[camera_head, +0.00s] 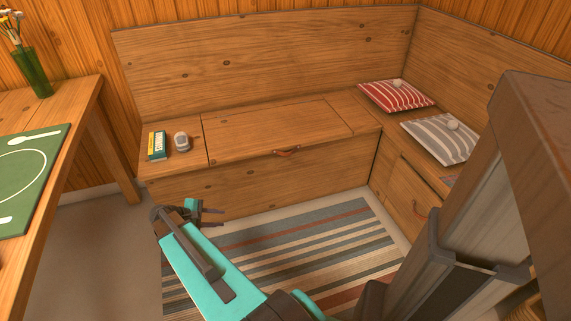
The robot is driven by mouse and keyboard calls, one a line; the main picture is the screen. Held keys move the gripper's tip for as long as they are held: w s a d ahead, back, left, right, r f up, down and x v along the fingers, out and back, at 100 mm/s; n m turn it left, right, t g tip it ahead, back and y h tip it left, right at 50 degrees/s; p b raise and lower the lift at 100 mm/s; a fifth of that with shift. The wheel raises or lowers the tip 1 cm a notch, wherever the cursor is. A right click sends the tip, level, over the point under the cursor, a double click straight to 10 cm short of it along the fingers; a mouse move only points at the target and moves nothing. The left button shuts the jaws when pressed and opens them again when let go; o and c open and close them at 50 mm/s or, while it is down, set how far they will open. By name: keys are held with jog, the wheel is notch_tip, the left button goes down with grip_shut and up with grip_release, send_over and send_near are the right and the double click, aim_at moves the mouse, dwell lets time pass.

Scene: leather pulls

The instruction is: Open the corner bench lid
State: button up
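The wooden corner bench runs along the back wall and turns along the right wall. Its lid (270,128) is a rectangular panel in the back seat and lies flat, closed. A brown leather pull (287,151) sits at the lid's front edge, right of its middle. My gripper (211,217) is at the lower left, in front of the bench and left of the pull. It is apart from the pull. Its two dark fingers point right with a gap between them, and nothing shows in it.
A small box (157,145) and a grey rounded object (181,141) stand on the seat left of the lid. Red (395,95) and grey (440,138) striped cushions lie to the right. A table (75,120) stands left. A striped rug (320,250) covers the floor. A second pull (420,211) is on the right bench front.

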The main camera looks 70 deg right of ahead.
jog(key=s+d+r+g+h+b, duration=0.1)
jog(key=d+r+b, duration=0.15)
jog(key=d, duration=0.45)
jog(key=s+d+r+g+h+b, duration=0.15)
jog(key=d+b, duration=0.25)
jog(key=d, duration=0.4)
jog(key=m+g+h+b, duration=0.1)
jog(key=g+h+b, duration=0.1)
jog(key=b, duration=0.3)
send_near(286, 154)
jog(key=shift+t, duration=0.25)
jog(key=v, duration=0.4)
jog(key=shift+s+a, duration=0.2)
jog(key=shift+d, duration=0.1)
jog(key=b+x, duration=0.4)
jog(key=x, duration=0.8)
jog(key=shift+b, duration=0.35)
jog(key=shift+x, duration=0.8)
jog(key=shift+r, duration=0.1)
